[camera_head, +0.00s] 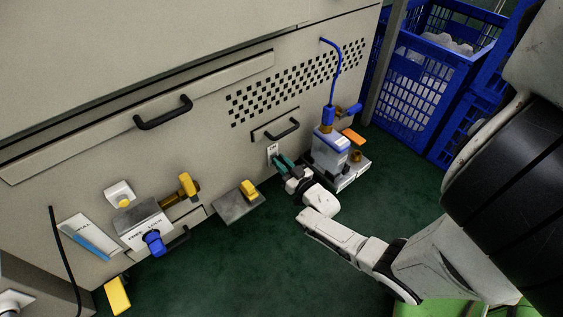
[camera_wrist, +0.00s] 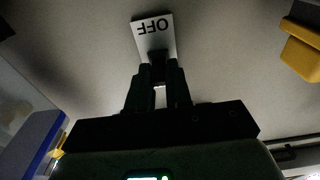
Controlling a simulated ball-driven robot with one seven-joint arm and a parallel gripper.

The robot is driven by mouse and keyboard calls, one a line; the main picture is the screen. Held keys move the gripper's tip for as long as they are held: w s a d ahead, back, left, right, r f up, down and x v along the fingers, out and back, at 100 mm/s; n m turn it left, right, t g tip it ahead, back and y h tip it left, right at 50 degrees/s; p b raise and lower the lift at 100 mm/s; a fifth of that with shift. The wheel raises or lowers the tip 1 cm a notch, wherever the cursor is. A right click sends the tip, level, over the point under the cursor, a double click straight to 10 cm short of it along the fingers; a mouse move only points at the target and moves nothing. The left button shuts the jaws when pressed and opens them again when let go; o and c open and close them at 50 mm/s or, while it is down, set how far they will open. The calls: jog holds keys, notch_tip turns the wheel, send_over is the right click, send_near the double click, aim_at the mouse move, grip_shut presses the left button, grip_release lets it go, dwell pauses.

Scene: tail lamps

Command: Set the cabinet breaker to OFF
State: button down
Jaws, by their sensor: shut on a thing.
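The cabinet breaker is a small white plate (camera_head: 272,149) low on the beige cabinet front, under a black handle. In the wrist view its plate (camera_wrist: 152,30) reads OFF upside down, and a short dark lever (camera_wrist: 157,70) stands at its lower end. My gripper (camera_head: 279,160) reaches in from the right, against the breaker. In the wrist view my gripper (camera_wrist: 158,84) has its two dark fingers closed on the lever. The fingers hide most of the lever, so its exact setting is hard to tell.
A blue-grey device with a blue cable (camera_head: 330,145) stands close right of my gripper. A yellow knob on a grey shelf (camera_head: 236,205) is to the left, and a FREE/LOCK box (camera_head: 143,222) further left. Blue crates (camera_head: 420,80) stand at the back right.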

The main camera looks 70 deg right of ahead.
jog(key=shift+f+t+h, duration=0.35)
jog(key=shift+t+h, duration=0.15)
jog(key=shift+t, duration=0.3)
dwell(0.4)
jog(key=c, duration=1)
grip_release()
jog(key=shift+c, duration=0.2)
jog(key=p+v, duration=0.2)
jog(key=v, duration=0.8)
jog(key=shift+s+a, duration=0.2)
jog(key=shift+s, duration=0.15)
